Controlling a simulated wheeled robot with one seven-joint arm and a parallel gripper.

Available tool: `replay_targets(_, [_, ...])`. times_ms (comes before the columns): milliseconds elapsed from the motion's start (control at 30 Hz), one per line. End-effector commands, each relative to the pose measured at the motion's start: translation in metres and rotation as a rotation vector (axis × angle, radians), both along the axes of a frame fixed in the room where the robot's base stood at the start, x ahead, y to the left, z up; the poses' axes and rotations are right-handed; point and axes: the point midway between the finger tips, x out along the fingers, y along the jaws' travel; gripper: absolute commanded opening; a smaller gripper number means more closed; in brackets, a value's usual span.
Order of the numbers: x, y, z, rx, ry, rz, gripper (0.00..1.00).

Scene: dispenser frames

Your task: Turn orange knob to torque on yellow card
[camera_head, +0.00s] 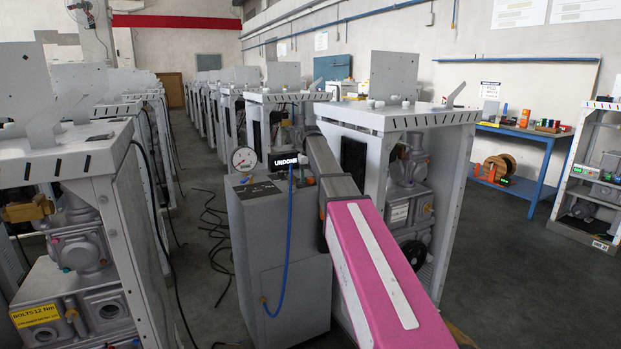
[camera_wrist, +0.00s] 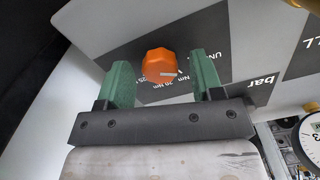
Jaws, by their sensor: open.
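The orange knob (camera_wrist: 161,66) shows in the wrist view on a panel with a dark scale, its pale pointer line aimed to the right. A "20 Nm" mark is legible near it; other marks are partly hidden. My gripper (camera_wrist: 163,74) is open, its green fingers at either side of the knob, with gaps visible between. The knob and my gripper are hidden in the head view, where my arm reaches to a grey cabinet (camera_head: 262,222). The yellow card (camera_head: 36,314) at lower left in the head view reads "BOLTS 12 Nm".
Dispenser frames (camera_head: 400,118) stand on both sides. Black cables (camera_head: 213,225) lie on the aisle floor. A blue bench (camera_head: 515,170) stands at right.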

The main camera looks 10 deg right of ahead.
Motion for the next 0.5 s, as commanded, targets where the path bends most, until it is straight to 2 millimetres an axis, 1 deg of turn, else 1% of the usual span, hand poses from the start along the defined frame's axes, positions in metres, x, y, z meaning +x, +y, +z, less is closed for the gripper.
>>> replay_targets(233, [0.0001, 0.0, -0.0009, 0.0, 0.0, 0.0, 0.6])
replay_targets(267, [0.0001, 0.0, -0.0009, 0.0, 0.0, 0.0, 0.57])
replay_targets(300, [0.0001, 0.0, -0.0009, 0.0, 0.0, 0.0, 0.44])
replay_targets(367, [0.0002, 0.0, -0.0009, 0.0, 0.0, 0.0, 0.25])
replay_targets(400, [0.0002, 0.0, -0.0009, 0.0, 0.0, 0.0, 0.12])
replay_targets(500, [0.0002, 0.0, -0.0008, 0.0, 0.0, 0.0, 0.11])
